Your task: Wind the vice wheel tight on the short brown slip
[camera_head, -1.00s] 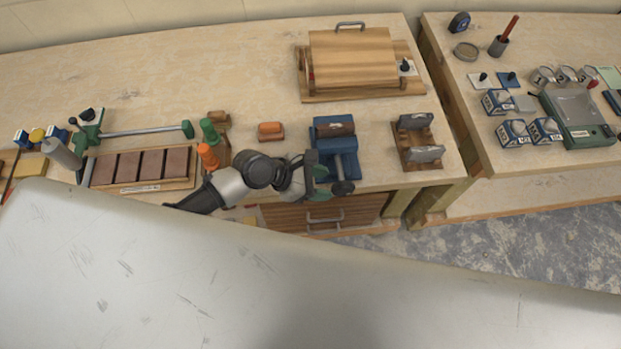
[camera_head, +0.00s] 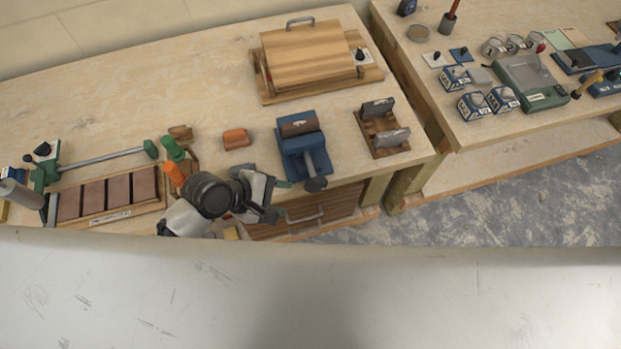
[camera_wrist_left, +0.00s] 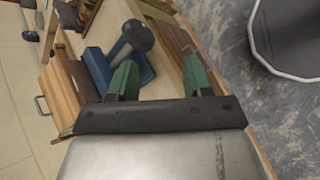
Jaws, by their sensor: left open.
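The blue vice (camera_head: 318,160) stands at the bench's front edge, with its dark round wheel (camera_head: 316,184) facing front. A short brown slip (camera_head: 299,127) lies level at the top of the vice; I cannot tell how firmly the jaws hold it. My left gripper (camera_head: 286,202) is open and empty, just left of and in front of the wheel, apart from it. In the left wrist view, the wheel (camera_wrist_left: 137,36) and vice (camera_wrist_left: 104,68) show beyond the green fingertips (camera_wrist_left: 160,76). My right gripper is not in view.
An orange-brown block (camera_head: 237,138) lies left of the vice, and a wooden stand with grey plates (camera_head: 384,140) is at its right. Green and orange handles (camera_head: 173,160) stand behind my left arm. A drawer (camera_head: 305,212) is below the bench edge.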

